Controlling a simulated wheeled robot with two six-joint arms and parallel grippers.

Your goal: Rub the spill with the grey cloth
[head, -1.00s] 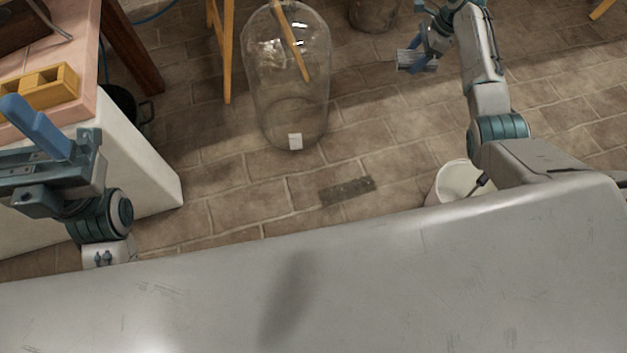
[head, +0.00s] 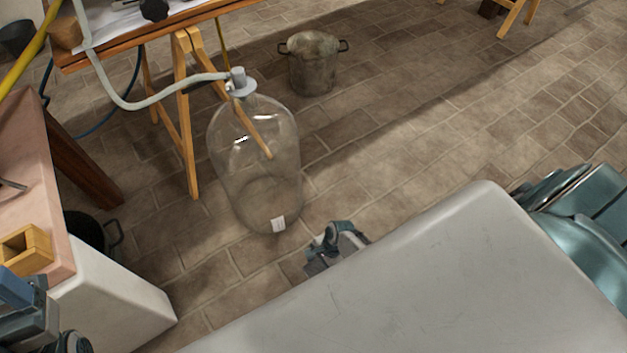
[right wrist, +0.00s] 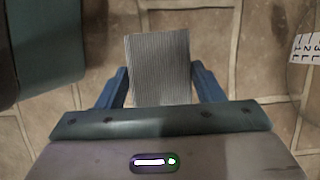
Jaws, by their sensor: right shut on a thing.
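The grey cloth (right wrist: 160,68) is a ribbed, flat piece between the blue fingers of my right gripper (right wrist: 162,90) in the right wrist view. The right gripper (head: 330,250) also shows in the head view, low over the floor just right of the big glass bottle and partly hidden by my own body. It is shut on the cloth. I cannot tell whether the cloth touches the floor. I cannot make out the spill in either current view. My left gripper (head: 18,300) is at the lower left edge, partly cut off, and its opening is unclear.
The glass bottle (head: 255,165) stands close to the right gripper; its label (right wrist: 306,47) shows at the right in the wrist view. A wooden trestle (head: 183,120) is behind it. A metal pot (head: 313,65) stands farther back. Tiled floor (head: 430,140) to the right is clear.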

